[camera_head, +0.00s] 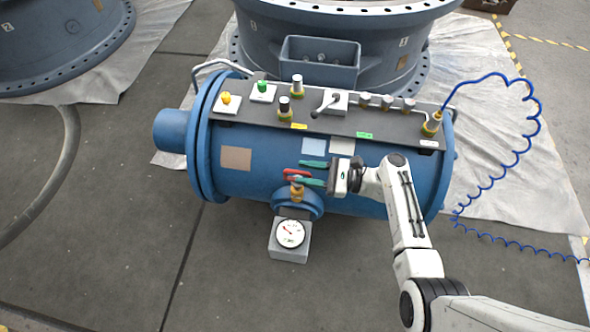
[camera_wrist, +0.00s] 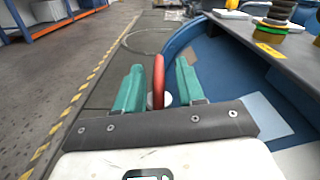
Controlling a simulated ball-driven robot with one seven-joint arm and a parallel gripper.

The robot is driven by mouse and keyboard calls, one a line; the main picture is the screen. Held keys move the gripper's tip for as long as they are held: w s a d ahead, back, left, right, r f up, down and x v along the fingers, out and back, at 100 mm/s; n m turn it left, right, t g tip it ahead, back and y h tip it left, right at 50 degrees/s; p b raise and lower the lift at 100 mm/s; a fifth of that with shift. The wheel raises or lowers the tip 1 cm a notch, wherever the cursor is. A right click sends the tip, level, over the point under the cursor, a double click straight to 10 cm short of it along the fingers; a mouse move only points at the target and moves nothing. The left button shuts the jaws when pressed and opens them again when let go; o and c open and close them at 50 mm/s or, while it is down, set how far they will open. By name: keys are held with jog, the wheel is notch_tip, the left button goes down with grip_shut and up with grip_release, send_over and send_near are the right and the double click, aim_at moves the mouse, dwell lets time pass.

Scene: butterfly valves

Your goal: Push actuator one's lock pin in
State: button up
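The actuator (camera_head: 262,178) is a blue horizontal cylinder with a grey panel (camera_head: 330,117) on top. I cannot tell which part is the lock pin. A dark ribbed knob on a yellow collar (camera_wrist: 270,28) shows in the wrist view. My gripper (camera_head: 302,172) has green fingers, spread apart at the cylinder's front. A red lever (camera_wrist: 158,78) stands between them, with gaps visible on both sides.
A round gauge (camera_head: 290,234) on a grey box stands below the lever. The panel also carries a yellow button (camera_head: 226,98), a green button (camera_head: 263,86) and a small lever switch (camera_head: 333,101). A coiled blue hose (camera_head: 528,112) runs down the right. Floor at the left front is clear.

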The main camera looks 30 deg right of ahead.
aim_at(287, 170)
jog(key=shift+x, duration=1.85)
jog(key=shift+c, duration=0.4)
jog(key=c, duration=0.6)
grip_shut()
